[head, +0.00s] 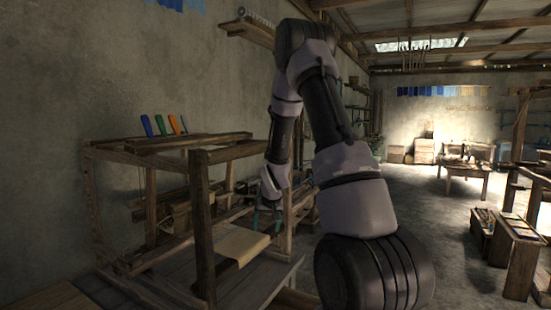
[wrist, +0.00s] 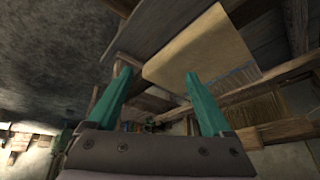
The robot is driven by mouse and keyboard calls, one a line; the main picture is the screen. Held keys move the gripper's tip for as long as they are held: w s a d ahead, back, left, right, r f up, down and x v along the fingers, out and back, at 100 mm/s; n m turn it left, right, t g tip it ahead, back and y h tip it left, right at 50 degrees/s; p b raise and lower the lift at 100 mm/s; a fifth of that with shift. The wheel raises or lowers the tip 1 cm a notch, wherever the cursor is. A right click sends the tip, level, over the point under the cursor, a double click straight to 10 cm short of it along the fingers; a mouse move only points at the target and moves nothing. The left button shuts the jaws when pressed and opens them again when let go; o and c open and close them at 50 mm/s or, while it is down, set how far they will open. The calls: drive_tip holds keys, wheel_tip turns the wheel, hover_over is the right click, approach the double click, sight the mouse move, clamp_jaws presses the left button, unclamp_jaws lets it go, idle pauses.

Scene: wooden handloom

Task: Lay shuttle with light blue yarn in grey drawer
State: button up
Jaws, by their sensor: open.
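My gripper (head: 266,222) is open and empty, low over the front right of the wooden loom, beside the tan cloth. In the wrist view its two teal fingers (wrist: 158,76) stand apart with nothing held between them. The tan cloth (head: 240,246) lies across the loom front and also shows beyond the fingers in the wrist view (wrist: 205,48). I cannot make out a shuttle with light blue yarn in either view. I cannot make out a grey drawer either; my arm hides part of the loom's right side.
The loom's posts and beams (head: 202,225) stand close around my gripper. Several coloured upright pieces (head: 160,125) rise at its top back. A grey board (head: 255,285) lies below the cloth. A bench (head: 515,240) and table (head: 470,170) stand right, with open floor (head: 450,265) before them.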

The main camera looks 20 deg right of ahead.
drive_tip(key=s+a+r, duration=0.2)
drive_tip(key=s+r, duration=0.2)
drive_tip(key=r, duration=0.3)
drive_tip(key=s+a+r+t+y, duration=0.1)
drive_tip(key=s+r, duration=0.3)
drive_tip(key=r, duration=0.3)
drive_tip(key=s+a+r, duration=0.2)
drive_tip(key=s+r, duration=0.2)
drive_tip(key=r, duration=0.4)
drive_tip(key=s+a+r+y, duration=0.1)
drive_tip(key=s+r, duration=0.3)
drive_tip(key=s, duration=0.5)
drive_tip(key=s+a+r+m, duration=0.1)
drive_tip(key=s+a+r, duration=0.2)
drive_tip(key=s, duration=0.6)
drive_tip(key=shift+s+a+r+t+y, duration=0.15)
drive_tip(key=shift+a+r+t+y, duration=0.2)
drive_tip(key=shift+r, duration=0.35)
